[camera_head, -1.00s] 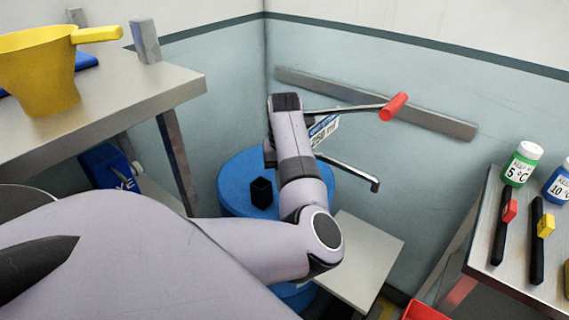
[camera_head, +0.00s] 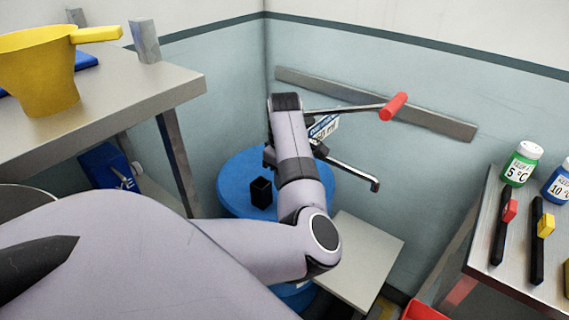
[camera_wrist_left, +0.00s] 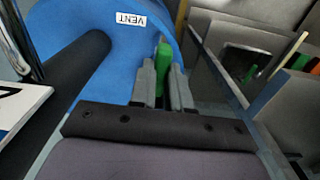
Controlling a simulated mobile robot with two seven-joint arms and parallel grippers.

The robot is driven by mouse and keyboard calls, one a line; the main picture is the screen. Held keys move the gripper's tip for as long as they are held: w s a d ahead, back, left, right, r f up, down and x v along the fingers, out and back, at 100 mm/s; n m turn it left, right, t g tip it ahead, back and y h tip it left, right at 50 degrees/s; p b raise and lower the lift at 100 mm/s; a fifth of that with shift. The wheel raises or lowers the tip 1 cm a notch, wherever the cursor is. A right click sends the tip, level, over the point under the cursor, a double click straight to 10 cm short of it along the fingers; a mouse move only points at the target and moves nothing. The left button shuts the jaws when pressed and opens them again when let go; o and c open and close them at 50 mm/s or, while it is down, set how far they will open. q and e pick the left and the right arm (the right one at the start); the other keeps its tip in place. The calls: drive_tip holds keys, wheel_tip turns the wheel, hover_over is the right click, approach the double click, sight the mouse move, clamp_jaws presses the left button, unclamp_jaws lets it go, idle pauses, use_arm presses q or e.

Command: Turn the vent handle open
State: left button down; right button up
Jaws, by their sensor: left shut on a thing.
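The blue drum (camera_head: 233,188) stands on the floor in the corner. In the left wrist view, its top (camera_wrist_left: 95,35) carries a white label (camera_wrist_left: 131,19) reading VENT. A green vent handle (camera_wrist_left: 163,52) stands up near the drum's edge, just below and right of that label. My left gripper (camera_wrist_left: 163,80) is shut on the green handle, one grey finger on each side. In the head view my left arm hides the handle and the fingers. My right gripper is not in view.
A pump with a red-ended lever (camera_head: 393,106) and a bent spout (camera_head: 374,183) rises beside my arm. A table with a yellow jug (camera_head: 40,75) is left; a bench with bottles (camera_head: 521,163) is right.

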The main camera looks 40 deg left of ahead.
use_arm(q)
drive_tip(key=shift+a+r+n, duration=0.1)
drive_tip(key=shift+n, duration=0.2)
drive_tip(key=c, duration=1.1)
unclamp_jaws()
drive_tip(key=shift+r+b, duration=0.3)
drive_tip(key=shift+r, duration=3.25)
